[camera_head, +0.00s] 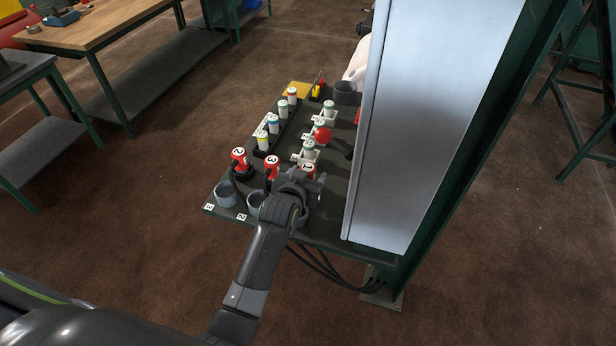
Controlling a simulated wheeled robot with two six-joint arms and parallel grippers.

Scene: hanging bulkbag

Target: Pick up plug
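Three red plugs with white number tops show on a dark panel (330,232). Plug 2 (239,158) is at the left, plug 3 (271,164) is in the middle, and plug 1 (308,169) is at the right. My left gripper (308,184) is at plug 1, in front of its lower part. The gripper hides most of that plug's body. I cannot tell whether the fingers are open or closed on it. My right gripper is not in view.
Grey round sockets (226,194) line the panel's front edge. Several coloured-top cylinders (262,139) and a red ball knob (322,134) stand behind the plugs. A tall grey cabinet (430,120) blocks the right side. Cables (318,264) hang below the panel.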

